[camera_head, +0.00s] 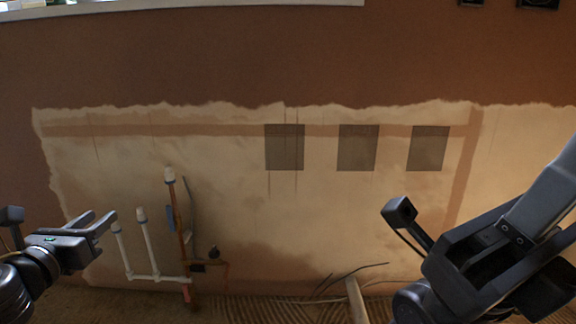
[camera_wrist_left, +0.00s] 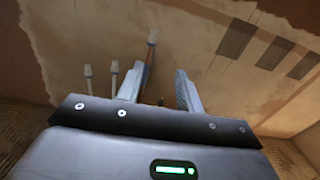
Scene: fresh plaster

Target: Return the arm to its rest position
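My left gripper (camera_head: 107,222) is at the lower left in the head view, in front of the plastered wall. In the left wrist view its two fingers (camera_wrist_left: 158,88) stand apart with nothing between them. My right arm (camera_head: 500,240) comes in from the right in the head view. Its gripper fingers do not show clearly, so I cannot tell their state.
The wall (camera_head: 230,150) has a pale plaster patch with three grey squares (camera_head: 357,148) in a row. White pipes (camera_head: 147,245) and a copper pipe (camera_head: 179,225) stand low, just right of my left gripper. Loose cables lie near the ridged floor (camera_head: 250,309).

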